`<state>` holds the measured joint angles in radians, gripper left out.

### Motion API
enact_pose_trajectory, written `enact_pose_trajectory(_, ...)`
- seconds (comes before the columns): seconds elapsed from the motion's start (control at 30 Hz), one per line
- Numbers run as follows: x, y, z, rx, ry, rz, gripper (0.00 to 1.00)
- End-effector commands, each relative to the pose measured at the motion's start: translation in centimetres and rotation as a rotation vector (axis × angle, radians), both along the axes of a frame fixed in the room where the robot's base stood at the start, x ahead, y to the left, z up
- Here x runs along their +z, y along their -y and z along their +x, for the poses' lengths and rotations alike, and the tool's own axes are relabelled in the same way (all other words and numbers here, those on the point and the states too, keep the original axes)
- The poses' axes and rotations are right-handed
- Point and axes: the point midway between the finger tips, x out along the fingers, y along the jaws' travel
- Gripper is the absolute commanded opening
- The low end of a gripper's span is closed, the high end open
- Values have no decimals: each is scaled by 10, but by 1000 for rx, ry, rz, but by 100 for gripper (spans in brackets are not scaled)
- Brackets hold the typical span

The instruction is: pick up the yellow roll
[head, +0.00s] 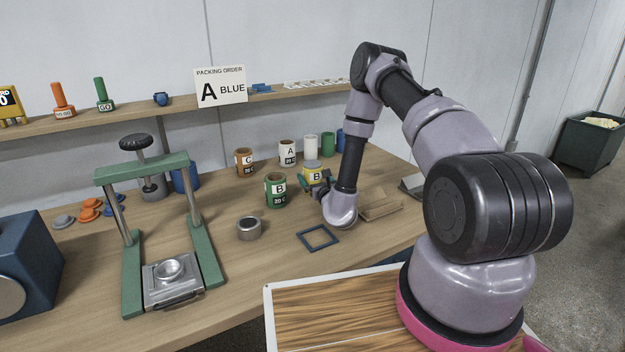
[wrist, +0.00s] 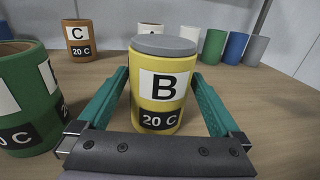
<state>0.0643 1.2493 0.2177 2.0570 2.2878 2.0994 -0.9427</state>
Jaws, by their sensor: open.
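The yellow roll (wrist: 158,97), with a grey top and a label reading B and 20 C, stands upright on the table in the wrist view. My gripper (wrist: 160,85) is open, with one green finger on each side of the roll. A small gap seems to show between the roll and the fingers. In the head view the yellow roll (head: 312,171) is partly hidden by my gripper (head: 316,178) and the things near it.
A green B roll (head: 276,190) stands close on the left. A brown C roll (head: 244,162) and a white A roll (head: 287,152) stand behind. A blue square frame (head: 318,237) lies in front. A green press (head: 131,240) stands further left.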

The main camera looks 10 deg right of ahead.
Motion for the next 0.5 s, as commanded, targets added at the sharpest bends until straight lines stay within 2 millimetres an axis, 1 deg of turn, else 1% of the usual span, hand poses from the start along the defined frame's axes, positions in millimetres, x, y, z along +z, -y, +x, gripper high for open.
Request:
enact_pose_trajectory(0.03,1,0,6,-1,2,1,100)
enact_pose_trajectory(0.1,0,-1,10,-1,0,0,100)
enact_pose_trajectory(0.33,0,-1,12,0,0,0,100)
enact_pose_trajectory(0.37,0,-1,12,0,0,0,96)
enact_pose_trajectory(0.4,0,-2,12,0,0,0,81)
enact_pose_trajectory(0.47,0,-2,12,0,0,0,58)
enact_pose_trajectory(0.5,0,-2,12,0,0,0,43)
